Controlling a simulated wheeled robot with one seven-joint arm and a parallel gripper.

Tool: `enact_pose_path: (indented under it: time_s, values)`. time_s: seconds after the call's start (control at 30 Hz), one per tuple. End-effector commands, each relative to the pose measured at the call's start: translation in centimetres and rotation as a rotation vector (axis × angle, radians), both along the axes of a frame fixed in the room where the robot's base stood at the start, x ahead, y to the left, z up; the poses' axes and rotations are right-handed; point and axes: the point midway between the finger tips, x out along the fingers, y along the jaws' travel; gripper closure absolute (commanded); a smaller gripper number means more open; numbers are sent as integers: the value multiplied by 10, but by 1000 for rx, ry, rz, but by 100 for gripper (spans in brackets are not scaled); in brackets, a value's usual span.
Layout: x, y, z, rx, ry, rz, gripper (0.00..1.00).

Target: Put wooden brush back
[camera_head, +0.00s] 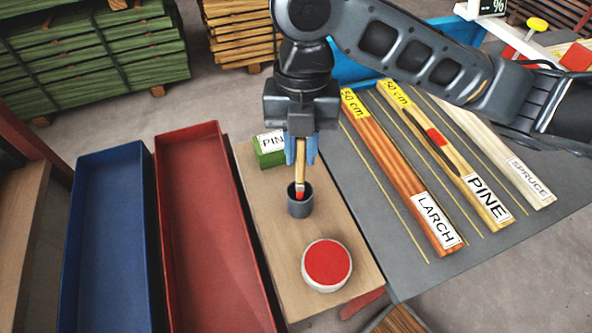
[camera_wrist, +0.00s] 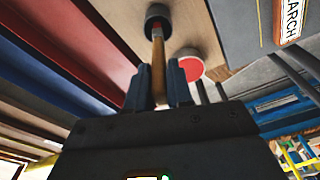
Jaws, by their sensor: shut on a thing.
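The wooden brush (camera_head: 299,172) is upright, with its handle between the blue fingers of my gripper (camera_head: 301,152). Its red-marked lower end is at the mouth of a small dark grey cup (camera_head: 300,206), and the tip is hidden inside or behind the rim. My gripper is shut on the handle, above the cup. In the wrist view the brush (camera_wrist: 158,50) runs from the fingers (camera_wrist: 158,88) toward the cup (camera_wrist: 158,14). I cannot tell whether the brush touches the cup's bottom.
An open pot of red paint (camera_head: 327,264) stands in front of the cup. A green PINE block (camera_head: 270,158) lies behind. Empty blue (camera_head: 105,245) and red (camera_head: 208,240) trays are at left. Labelled LARCH (camera_head: 400,180), PINE (camera_head: 455,170) and SPRUCE (camera_head: 500,150) boards lie at right.

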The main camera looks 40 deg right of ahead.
Motion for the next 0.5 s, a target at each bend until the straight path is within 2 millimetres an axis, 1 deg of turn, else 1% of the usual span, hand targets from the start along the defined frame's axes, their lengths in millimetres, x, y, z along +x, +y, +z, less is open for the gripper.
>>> enact_pose_path:
  time_s: [0.03, 0.27, 0.4, 0.5]
  values:
    - [0, 0, -5, 2, 1, -3, 100]
    - [0, 0, -23, 2, 1, -2, 100]
    - [0, 0, -42, 2, 1, -3, 100]
    - [0, 0, -50, 1, 0, -3, 100]
